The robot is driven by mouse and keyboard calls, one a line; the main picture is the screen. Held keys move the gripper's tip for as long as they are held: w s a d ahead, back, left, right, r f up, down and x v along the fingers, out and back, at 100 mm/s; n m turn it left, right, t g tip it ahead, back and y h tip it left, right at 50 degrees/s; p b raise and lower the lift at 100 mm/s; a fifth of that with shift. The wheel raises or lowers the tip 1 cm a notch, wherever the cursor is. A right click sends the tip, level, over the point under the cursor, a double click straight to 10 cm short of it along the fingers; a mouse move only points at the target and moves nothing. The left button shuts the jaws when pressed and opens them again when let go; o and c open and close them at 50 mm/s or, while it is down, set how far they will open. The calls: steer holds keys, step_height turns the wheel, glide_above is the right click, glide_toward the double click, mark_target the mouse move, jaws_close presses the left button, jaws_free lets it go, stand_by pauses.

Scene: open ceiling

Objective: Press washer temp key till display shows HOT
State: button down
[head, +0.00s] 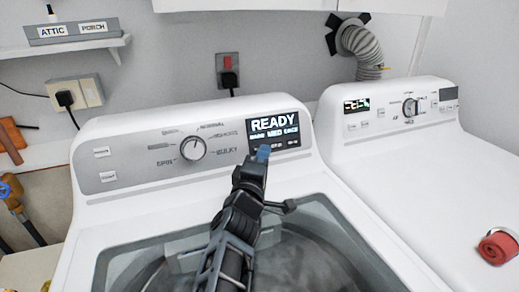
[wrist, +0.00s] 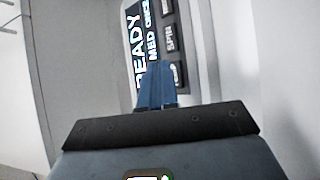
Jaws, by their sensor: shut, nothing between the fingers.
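The washer (head: 120,150) is a white top-loader with a grey control panel. Its black display (head: 275,126) reads READY, with a smaller row below that appears to read WARM, MED and ECO. A row of small keys sits under the display; the gripper hides part of it. In the wrist view the display (wrist: 137,45) is turned sideways, with READY, MED and a key marked SPIN (wrist: 170,38) visible. My gripper (head: 263,151) is shut and empty, its blue fingertips at the lower edge of the display. In the wrist view the fingers (wrist: 157,85) cover some keys; I cannot tell whether they touch.
A round knob (head: 193,148) is on the panel left of the display. A white dryer (head: 400,150) stands at the right, with a red roll (head: 497,247) on it.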

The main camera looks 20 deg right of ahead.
steer(key=shift+w+f, duration=0.1)
steer(key=shift+w, duration=0.25)
steer(key=shift+w+f, duration=0.1)
steer(key=shift+w, duration=0.2)
stand_by(0.6)
steer(key=shift+s, duration=0.1)
steer(key=shift+s+r+p, duration=0.25)
steer(key=shift+s+p, duration=0.3)
steer(key=shift+s, duration=0.05)
steer(key=shift+s+r+p, duration=0.3)
steer(key=shift+s+p, duration=0.3)
steer(key=shift+p, duration=0.05)
steer(key=shift+s+r+p, duration=0.3)
steer(key=shift+s+p, duration=0.25)
steer(key=shift+p, duration=0.05)
steer(key=shift+s+r+p, duration=0.25)
steer(key=shift+s+p, duration=0.05)
steer(key=shift+s, duration=0.9)
steer(key=shift+s, duration=0.1)
